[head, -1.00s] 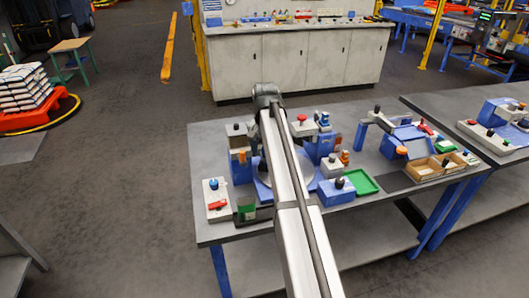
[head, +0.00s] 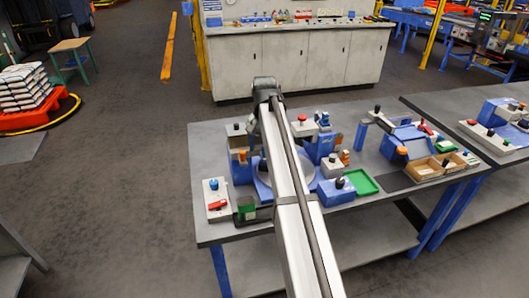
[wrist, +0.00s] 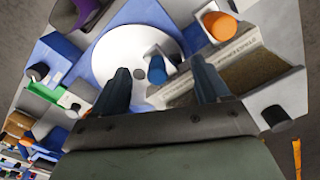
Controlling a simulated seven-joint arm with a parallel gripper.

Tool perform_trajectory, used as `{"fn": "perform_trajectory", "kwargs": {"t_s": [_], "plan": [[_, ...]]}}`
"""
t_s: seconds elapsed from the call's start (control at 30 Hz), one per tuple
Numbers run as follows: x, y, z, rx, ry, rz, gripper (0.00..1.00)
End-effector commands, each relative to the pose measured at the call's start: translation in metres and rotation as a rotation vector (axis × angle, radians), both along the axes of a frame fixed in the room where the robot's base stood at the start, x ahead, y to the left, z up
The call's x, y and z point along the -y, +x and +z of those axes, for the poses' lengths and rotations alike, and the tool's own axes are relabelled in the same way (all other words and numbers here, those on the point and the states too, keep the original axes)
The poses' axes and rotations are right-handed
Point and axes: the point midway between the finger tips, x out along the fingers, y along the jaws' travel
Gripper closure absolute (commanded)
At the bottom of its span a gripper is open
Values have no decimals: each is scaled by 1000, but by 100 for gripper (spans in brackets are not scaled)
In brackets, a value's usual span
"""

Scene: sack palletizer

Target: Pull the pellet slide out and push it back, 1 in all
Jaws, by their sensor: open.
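I take the pellet slide to be the pale bar with printed marks (wrist: 234,50) beside a brown grainy bed (wrist: 248,76) in the wrist view; which part slides is not certain. A blue-topped knob (wrist: 157,69) shows between the fingers of my gripper (wrist: 160,70), near the bar's lower left end. The fingers are open and apart, with nothing visibly held; contact with the knob cannot be told. In the head view my arm hides the gripper and much of the station (head: 240,143).
A white disc (wrist: 122,58) on a blue base lies left of the bar. An orange knob (wrist: 217,25) and a black knob (wrist: 276,116) stand close by. In the head view, a green tray (head: 362,182) and wooden bins (head: 428,168) share the grey table (head: 213,137).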

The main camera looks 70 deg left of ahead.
Motion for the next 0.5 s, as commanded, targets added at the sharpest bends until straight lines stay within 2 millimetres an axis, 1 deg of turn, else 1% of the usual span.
{"fn": "perform_trajectory", "kwargs": {"t_s": [0.03,0.5], "plan": [[-2,1,3,0,1,0,24],[1,1,17,2,-6,0,24]]}}
